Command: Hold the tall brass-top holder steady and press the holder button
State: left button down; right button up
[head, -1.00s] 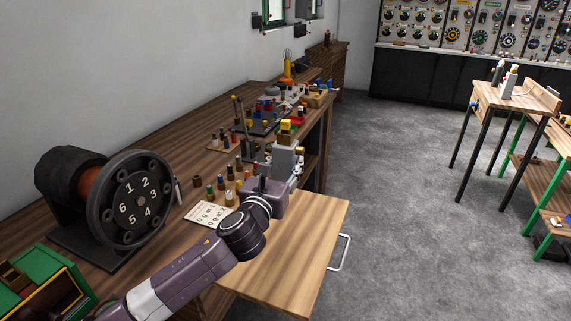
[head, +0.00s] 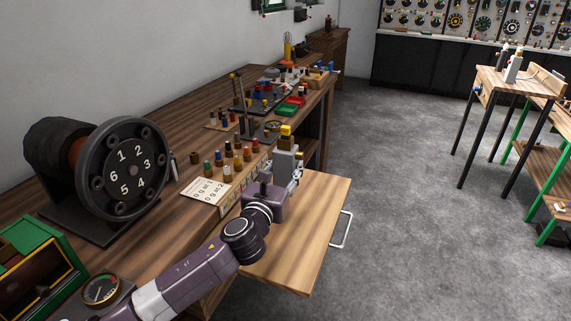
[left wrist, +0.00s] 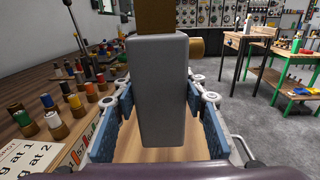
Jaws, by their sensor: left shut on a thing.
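The tall holder (head: 285,162) is a grey upright block with a brass-coloured top (head: 286,130). My left gripper (left wrist: 158,98) is shut on it, with blue-padded fingers on both sides of the grey body (left wrist: 160,75). The holder stands upright over the pulled-out wooden board (head: 300,240); I cannot tell whether its base touches anything. My right gripper is out of view.
Several colour-topped bobbins (head: 226,172) and a printed card (head: 207,191) lie on the bench left of the gripper. A numbered wheel (head: 136,170) stands further left. Floor (head: 400,200) is open on the right, before small tables (head: 497,82).

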pick_arm(q)
notch_tip(320, 180, down, 3)
jog(key=shift+r+b, duration=0.1)
jog(key=shift+b, duration=0.75)
notch_tip(320, 180, down, 3)
jog(key=shift+f+b, duration=0.15)
jog(key=shift+b, duration=0.9)
jog(key=shift+f+b, duration=0.55)
jog(key=shift+f, duration=0.55)
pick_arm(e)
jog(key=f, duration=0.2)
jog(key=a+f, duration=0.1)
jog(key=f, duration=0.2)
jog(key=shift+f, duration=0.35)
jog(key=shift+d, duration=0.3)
pick_arm(q)
jog(key=shift+f, duration=0.1)
jog(key=shift+f+b, duration=0.3)
jog(key=shift+b, duration=0.05)
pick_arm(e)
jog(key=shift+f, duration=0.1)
pick_arm(q)
jog(key=shift+f, duration=0.2)
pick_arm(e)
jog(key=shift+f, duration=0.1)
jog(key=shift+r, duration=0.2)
